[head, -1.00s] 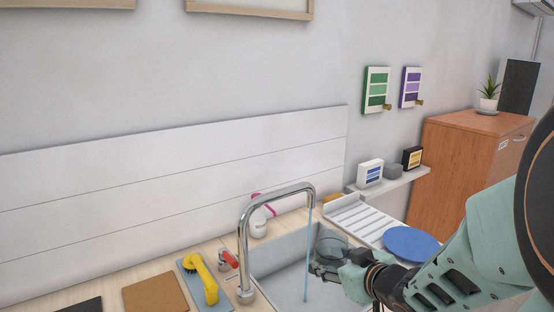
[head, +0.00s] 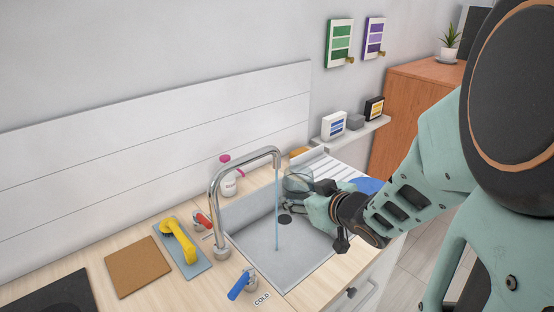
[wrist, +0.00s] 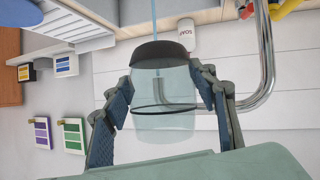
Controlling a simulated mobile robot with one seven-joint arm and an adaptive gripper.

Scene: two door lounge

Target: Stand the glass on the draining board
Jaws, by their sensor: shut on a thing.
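My gripper (head: 290,202) is shut on a clear glass (head: 297,181) over the far right part of the sink. In the wrist view the glass (wrist: 165,120) sits between both fingers, with a dark band at one end and a thin dark ring. The draining board (head: 337,169) is white and ribbed, just right of the sink, and is partly hidden by my arm. It also shows at the upper left of the wrist view (wrist: 72,32). The glass is apart from the board's bare ribs.
Water (head: 277,215) runs from the tall tap (head: 213,200) into the sink (head: 265,248), left of the glass. A blue plate (head: 367,185) lies on the board. A shelf (head: 350,133) with small boxes is above it. A soap bottle (head: 228,183) stands behind the sink.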

